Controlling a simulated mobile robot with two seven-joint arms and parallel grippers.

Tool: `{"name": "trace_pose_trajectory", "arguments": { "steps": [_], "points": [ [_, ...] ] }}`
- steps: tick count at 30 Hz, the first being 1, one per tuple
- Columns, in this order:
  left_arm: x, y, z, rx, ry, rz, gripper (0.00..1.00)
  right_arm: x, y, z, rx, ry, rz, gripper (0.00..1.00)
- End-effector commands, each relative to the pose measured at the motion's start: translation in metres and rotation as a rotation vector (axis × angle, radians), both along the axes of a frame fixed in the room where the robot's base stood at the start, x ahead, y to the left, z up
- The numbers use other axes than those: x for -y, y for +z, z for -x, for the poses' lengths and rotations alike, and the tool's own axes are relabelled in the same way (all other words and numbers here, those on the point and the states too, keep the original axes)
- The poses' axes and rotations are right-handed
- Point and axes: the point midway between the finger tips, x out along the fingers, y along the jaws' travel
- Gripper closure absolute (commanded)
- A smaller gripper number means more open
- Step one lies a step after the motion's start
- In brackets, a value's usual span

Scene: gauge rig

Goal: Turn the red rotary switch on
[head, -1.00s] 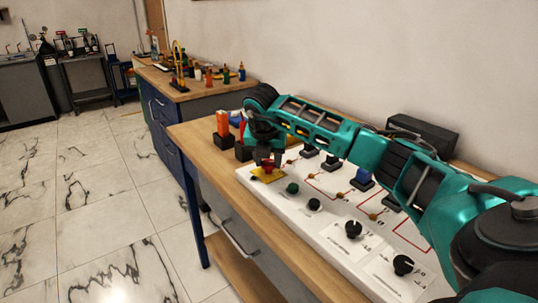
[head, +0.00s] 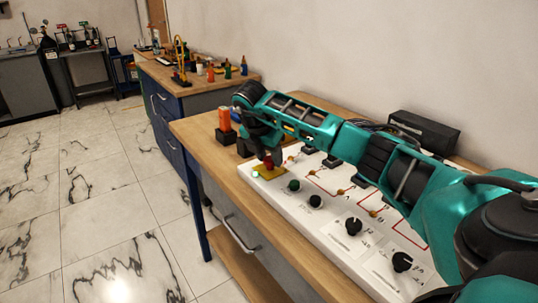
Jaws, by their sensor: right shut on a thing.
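The red rotary switch (head: 268,166) sits on a yellow plate (head: 272,175) at the far left end of the white panel (head: 330,224). My right gripper (head: 268,160) points down over it and is shut on it. The fingers hide part of the switch, so I cannot tell its exact angle. A small pale green light (head: 256,174) glows at the left edge of the yellow plate. My left gripper is not in view.
A green knob (head: 294,185) and several black knobs, one of them near the front right (head: 402,262), stand on the panel. A black box (head: 424,132) is behind my arm. An orange-and-black item (head: 225,128) stands left of the gripper. The wooden table's front edge is clear.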

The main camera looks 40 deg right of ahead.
Motion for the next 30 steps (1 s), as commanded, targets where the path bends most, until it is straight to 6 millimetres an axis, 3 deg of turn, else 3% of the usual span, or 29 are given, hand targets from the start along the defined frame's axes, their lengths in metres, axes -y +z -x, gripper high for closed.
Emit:
{"name": "trace_pose_trajectory", "arguments": {
  "steps": [5, 6, 13, 23, 30],
  "points": [
    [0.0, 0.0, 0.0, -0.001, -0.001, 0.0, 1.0, 0.001, 0.001, 0.0, 0.003, -0.002, 0.001, 0.86],
    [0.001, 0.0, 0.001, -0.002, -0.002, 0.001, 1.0, 0.001, 0.001, 0.0, 0.003, -0.002, 0.001, 0.53],
    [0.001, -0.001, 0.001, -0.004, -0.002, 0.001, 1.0, 0.0, 0.001, 0.0, 0.002, -0.001, 0.001, 0.32],
    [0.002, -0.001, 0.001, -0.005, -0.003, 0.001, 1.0, -0.002, 0.006, 0.0, 0.002, 0.001, 0.0, 0.32],
    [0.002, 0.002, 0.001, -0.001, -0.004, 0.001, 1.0, -0.018, 0.047, 0.004, 0.006, 0.001, 0.0, 0.32]
  ]
}}
